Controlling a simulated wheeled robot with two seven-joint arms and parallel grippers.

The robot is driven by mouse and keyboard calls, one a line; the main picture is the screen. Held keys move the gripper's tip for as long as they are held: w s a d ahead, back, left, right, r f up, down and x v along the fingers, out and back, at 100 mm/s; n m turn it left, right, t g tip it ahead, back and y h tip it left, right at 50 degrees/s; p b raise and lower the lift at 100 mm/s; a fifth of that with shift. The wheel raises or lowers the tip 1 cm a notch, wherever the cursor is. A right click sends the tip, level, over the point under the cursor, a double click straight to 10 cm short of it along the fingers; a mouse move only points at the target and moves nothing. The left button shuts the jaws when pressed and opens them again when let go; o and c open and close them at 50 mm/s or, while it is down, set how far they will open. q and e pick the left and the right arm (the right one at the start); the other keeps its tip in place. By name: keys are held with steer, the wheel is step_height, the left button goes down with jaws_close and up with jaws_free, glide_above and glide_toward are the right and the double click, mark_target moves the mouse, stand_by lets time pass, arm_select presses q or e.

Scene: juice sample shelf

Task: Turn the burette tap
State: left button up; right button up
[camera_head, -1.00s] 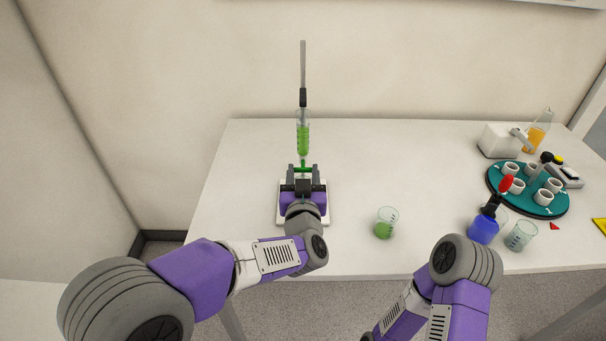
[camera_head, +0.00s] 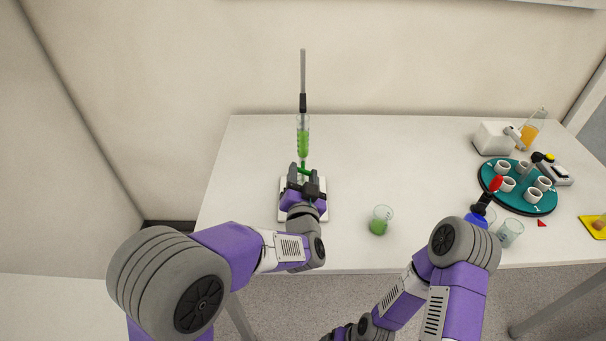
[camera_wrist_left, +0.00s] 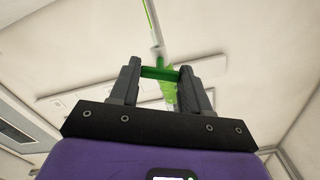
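The burette (camera_head: 303,140) stands upright at the back middle of the table, with green liquid in its clear tube. Its green tap (camera_head: 305,170) sits low on the tube, its handle slanting down to the right in the head view. My left gripper (camera_head: 304,176) is at the tap, its two dark fingers on either side of the handle. In the left wrist view the green tap handle (camera_wrist_left: 160,73) spans between the fingertips of the left gripper (camera_wrist_left: 162,78) and appears to touch both.
A beaker with green liquid (camera_head: 379,220) stands right of the burette's white base (camera_head: 316,212). Further right are a teal round tray (camera_head: 517,204) with several white cups, a blue vessel (camera_head: 476,219), an empty-looking beaker (camera_head: 509,233) and a white device (camera_head: 493,138).

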arm_select(q)
steer(key=o, duration=0.5)
steer(key=shift+c, duration=0.2)
steer(key=s, duration=0.7)
steer(key=shift+s+p, duration=0.3)
steer(key=shift+p, duration=0.1)
